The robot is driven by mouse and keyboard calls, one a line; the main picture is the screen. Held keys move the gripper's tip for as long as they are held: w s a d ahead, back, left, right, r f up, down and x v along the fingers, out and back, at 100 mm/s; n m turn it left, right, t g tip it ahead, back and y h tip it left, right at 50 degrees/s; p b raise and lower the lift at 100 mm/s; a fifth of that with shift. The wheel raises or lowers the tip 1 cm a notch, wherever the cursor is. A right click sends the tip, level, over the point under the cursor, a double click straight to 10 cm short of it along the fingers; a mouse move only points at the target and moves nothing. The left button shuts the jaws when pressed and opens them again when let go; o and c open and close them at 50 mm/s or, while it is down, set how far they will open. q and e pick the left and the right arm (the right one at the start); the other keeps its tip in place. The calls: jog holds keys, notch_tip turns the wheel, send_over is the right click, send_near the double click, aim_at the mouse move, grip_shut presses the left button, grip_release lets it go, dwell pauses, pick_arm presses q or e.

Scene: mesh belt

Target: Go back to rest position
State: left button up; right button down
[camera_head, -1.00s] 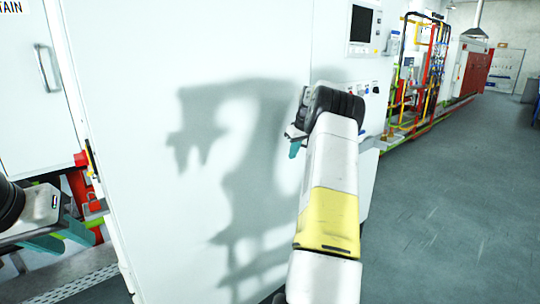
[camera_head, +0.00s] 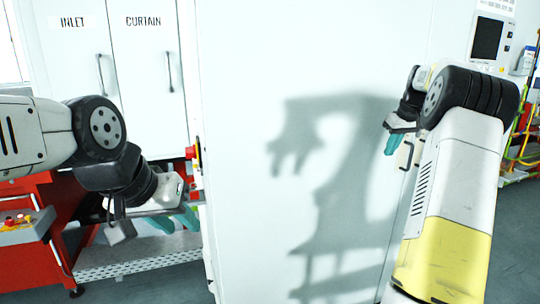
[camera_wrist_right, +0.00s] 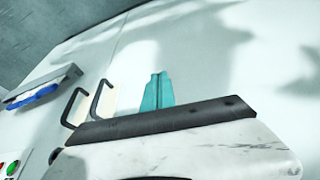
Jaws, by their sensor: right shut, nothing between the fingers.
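My left gripper (camera_head: 176,219) hangs at the left in the head view, in front of the red and grey machine front. Its two teal fingers show apart with nothing seen between them. My right gripper (camera_head: 391,144) is at the right in the head view, raised before the large white panel. In the right wrist view, its teal fingers (camera_wrist_right: 157,91) are together and hold nothing.
The large white panel (camera_head: 250,80) fills the middle and bears my arm's shadow. White doors (camera_head: 145,60) with handles stand at the left, above a perforated metal shelf (camera_head: 130,270). A screen (camera_head: 487,38) is at the upper right.

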jog(key=s+a+r+t, duration=0.1)
jog(key=s+a+r, duration=0.3)
jog(key=s+a, duration=0.5)
jog(key=s+a+r, duration=0.4)
jog(key=s+a, duration=0.2)
jog(key=a, duration=0.5)
jog(key=s+a+f, duration=0.3)
jog(key=s, duration=0.4)
jog(key=s+a+f+m+y, duration=0.1)
jog(key=s+a+f, duration=0.1)
jog(key=s+a, duration=0.2)
jog(key=s+a+f+t, duration=0.1)
jog(key=s+a+f, duration=0.2)
jog(key=s, duration=0.7)
jog(key=shift+s+a+f+y, duration=0.2)
jog(key=shift+a+f+y, duration=0.1)
jog(key=shift+f, duration=0.05)
jog(key=shift+d, duration=0.1)
